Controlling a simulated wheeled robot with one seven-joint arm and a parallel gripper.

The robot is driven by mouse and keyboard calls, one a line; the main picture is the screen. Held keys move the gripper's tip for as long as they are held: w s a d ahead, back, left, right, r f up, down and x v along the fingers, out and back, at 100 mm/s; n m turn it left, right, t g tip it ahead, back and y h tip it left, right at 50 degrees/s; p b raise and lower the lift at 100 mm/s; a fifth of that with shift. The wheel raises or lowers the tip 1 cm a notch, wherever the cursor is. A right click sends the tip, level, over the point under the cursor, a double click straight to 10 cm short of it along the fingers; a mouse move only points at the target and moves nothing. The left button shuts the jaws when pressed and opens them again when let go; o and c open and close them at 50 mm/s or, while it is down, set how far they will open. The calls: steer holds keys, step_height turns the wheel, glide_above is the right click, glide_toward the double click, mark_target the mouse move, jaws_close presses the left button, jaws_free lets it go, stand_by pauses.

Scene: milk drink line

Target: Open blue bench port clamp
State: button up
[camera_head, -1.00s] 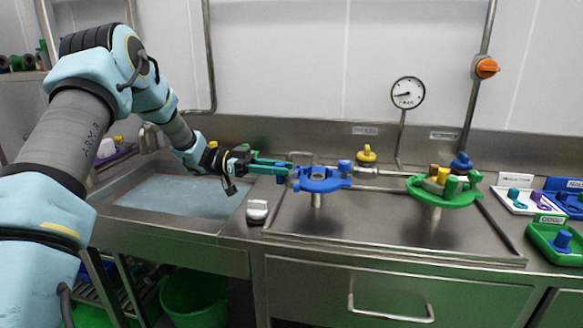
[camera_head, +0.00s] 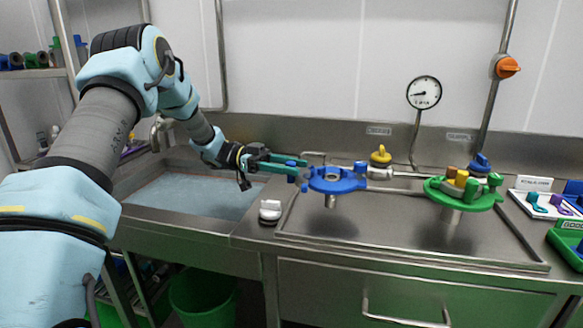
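The blue clamp (camera_head: 337,181) is a round blue fitting with knobs around its rim, on a short steel post above the steel bench. My gripper (camera_head: 302,168) comes in from the left with its long green fingers pointing right. The fingertips are at the left edge of the blue clamp, by its left knob. The two fingers appear apart, with a gap between them. I cannot tell whether the tips touch the clamp or whether the knob lies between them.
A green clamp (camera_head: 463,194) with several coloured knobs stands to the right. A yellow knob (camera_head: 381,156) and a gauge (camera_head: 424,92) are behind. A sink (camera_head: 190,195) is at left, a white object (camera_head: 270,211) at the bench front. The bench (camera_head: 390,228) between the clamps is clear.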

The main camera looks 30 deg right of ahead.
steer(key=shift+o, duration=0.7)
steer(key=shift+f, duration=0.1)
steer(key=shift+w+a, duration=0.15)
steer(key=shift+w, duration=0.05)
steer(key=b+v, duration=0.2)
steer(key=v, duration=0.8)
steer(key=shift+a+b, duration=0.15)
steer(key=shift+b, duration=0.25)
steer(key=shift+w, duration=0.1)
